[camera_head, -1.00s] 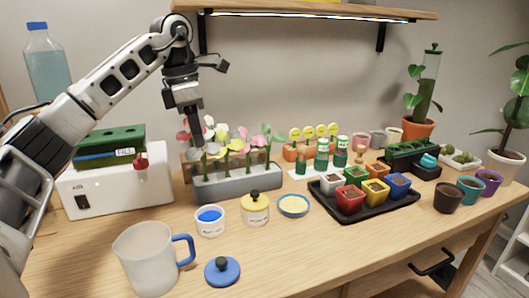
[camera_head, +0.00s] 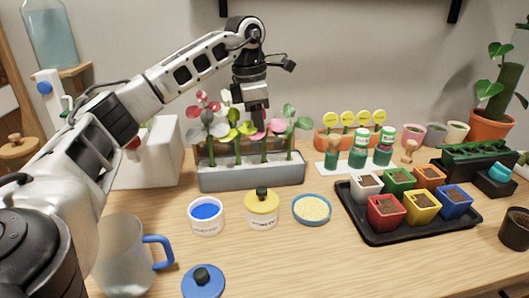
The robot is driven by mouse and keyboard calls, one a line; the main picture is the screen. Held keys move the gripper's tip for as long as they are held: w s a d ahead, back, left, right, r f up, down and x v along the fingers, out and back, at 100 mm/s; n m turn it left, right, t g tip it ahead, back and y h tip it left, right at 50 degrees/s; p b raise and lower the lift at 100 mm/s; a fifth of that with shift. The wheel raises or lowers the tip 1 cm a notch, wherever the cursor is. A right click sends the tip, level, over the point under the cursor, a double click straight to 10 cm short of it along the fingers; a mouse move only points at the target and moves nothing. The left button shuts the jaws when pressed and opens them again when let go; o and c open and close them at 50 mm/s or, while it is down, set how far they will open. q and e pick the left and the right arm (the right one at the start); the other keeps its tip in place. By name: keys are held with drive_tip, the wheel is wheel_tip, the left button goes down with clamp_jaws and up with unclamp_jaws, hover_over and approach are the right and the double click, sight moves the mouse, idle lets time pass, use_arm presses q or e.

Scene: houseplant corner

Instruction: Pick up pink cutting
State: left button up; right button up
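A grey trough (camera_head: 250,178) at the back of the table holds a row of upright cuttings with green stems. Red-pink leaves (camera_head: 207,104) show at its left end, and a pink cutting (camera_head: 277,125) stands right of its middle. White, yellow-green and green leaves show among them. My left gripper (camera_head: 258,124) points down over the trough, right of its middle, among the leaf tops and just left of the pink leaves. Its fingers look narrow and dark; their gap is not visible, and I cannot tell whether they touch a cutting. My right gripper is not in view.
In front stand a blue-filled tub (camera_head: 207,217), a yellow-lidded jar (camera_head: 262,208), a shallow blue dish (camera_head: 312,209) and a jug (camera_head: 130,262). A black tray (camera_head: 385,237) of colored pots is at right. Bare table lies at front centre.

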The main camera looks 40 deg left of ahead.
sight(264, 149)
use_arm(q)
drive_tip(key=f, duration=0.4)
drive_tip(key=d+f, duration=0.1)
drive_tip(key=f, duration=0.1)
drive_tip(key=shift+w+f, duration=0.15)
drive_tip(key=shift+w, duration=0.25)
clamp_jaws()
